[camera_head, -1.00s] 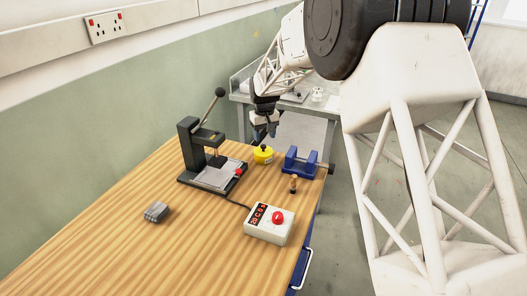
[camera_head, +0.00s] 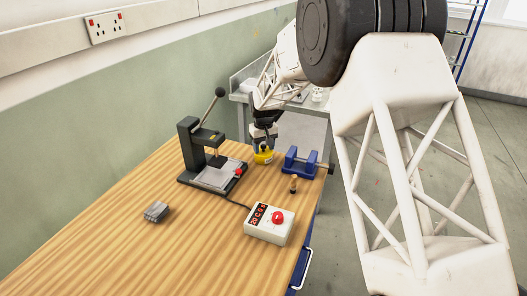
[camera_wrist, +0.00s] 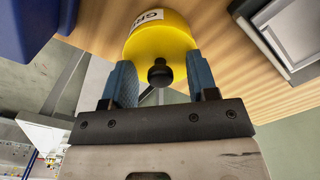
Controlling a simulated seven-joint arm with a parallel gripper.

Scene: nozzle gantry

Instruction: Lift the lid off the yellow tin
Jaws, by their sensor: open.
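The yellow tin (camera_head: 263,157) stands on the wooden table between the black press and the blue vise. In the wrist view the tin (camera_wrist: 158,38) shows a yellow lid with a black knob (camera_wrist: 159,74) and a white label on its side. My gripper (camera_head: 263,146) is lowered right at the tin, and its fingers hide the knob in the head view. In the wrist view my gripper (camera_wrist: 160,80) is open, with one blue finger on each side of the knob. I see a gap between the knob and each finger.
The black press (camera_head: 205,160) with its lever stands close to the left of the tin. The blue vise (camera_head: 300,164) is close on the right, with a small wooden-handled item (camera_head: 293,184) before it. A control box (camera_head: 269,224) and a grey block (camera_head: 156,212) are nearer. The front left table is clear.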

